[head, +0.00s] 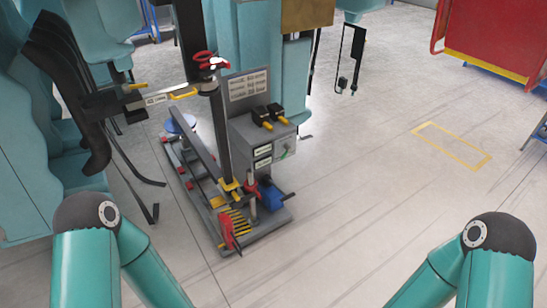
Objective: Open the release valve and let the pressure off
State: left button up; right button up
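A grey test stand with a base plate (250,238) stands on the floor left of centre. A grey control box (262,140) on it carries two black parts with yellow ends (268,115) on top, labels on its front, and a small green mark. A red ring-shaped part (206,58) shows near the top of the dark post. A red lever-like part (228,232) shows low at the front, beside a blue cylinder (272,196). I cannot tell which part is the release valve or whether it is open. Both my grippers are out of view.
Teal train seats and a restraint (85,90) fill the left side. A red cart-like object (490,40) stands at the back right. A yellow rectangle (450,146) is marked on the floor. The floor right of the stand is clear.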

aim_at(286, 146)
jog(key=i, duration=1)
jog(key=u, duration=0.05)
